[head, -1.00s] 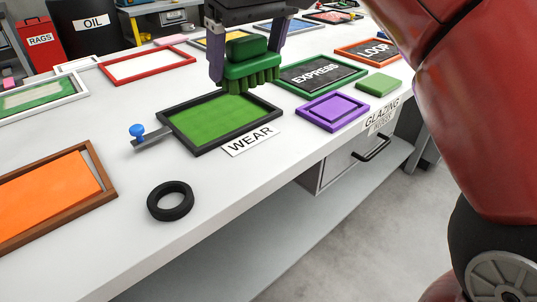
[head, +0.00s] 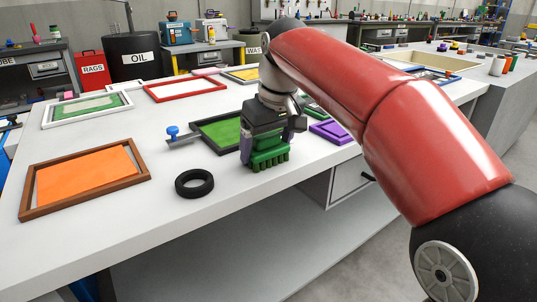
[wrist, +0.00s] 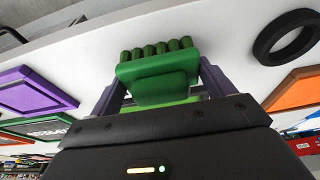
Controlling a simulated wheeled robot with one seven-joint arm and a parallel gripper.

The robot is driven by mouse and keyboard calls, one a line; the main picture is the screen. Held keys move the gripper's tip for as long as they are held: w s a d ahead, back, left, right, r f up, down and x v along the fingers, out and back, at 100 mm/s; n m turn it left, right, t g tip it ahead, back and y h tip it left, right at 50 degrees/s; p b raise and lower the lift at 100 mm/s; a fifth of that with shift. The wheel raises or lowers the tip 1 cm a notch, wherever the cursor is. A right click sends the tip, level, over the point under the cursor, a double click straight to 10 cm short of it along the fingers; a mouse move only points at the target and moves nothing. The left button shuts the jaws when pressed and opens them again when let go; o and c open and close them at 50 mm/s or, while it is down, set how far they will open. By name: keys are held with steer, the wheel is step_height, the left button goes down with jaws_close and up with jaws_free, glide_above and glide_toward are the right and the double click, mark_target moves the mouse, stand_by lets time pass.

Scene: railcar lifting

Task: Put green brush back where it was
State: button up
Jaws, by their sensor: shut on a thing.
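The green brush (head: 268,157) is held in my gripper (head: 268,145) above the white table, near its front edge. Its bristles point down toward the tabletop; I cannot tell whether they touch it. The wrist view shows the brush (wrist: 156,75) between both fingers of my gripper (wrist: 155,88). The black frame with a green panel (head: 215,133) lies behind and left of the brush, partly hidden by my gripper. The WEAR label is hidden from view.
A black ring (head: 194,183) lies just left of the brush. A blue-knobbed scraper (head: 178,136) is behind it. A brown frame with an orange panel (head: 85,178) is further left. A purple frame (head: 337,131) is to the right. Bare table (head: 160,235) shows in front.

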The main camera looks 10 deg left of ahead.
steer(key=shift+r, duration=0.1)
steer(key=shift+f, duration=0.2)
steer(key=o, duration=0.8)
steer(key=shift+r, duration=0.1)
steer(key=p+v, duration=0.3)
steer(key=v, duration=0.9)
steer(key=shift+p, duration=0.3)
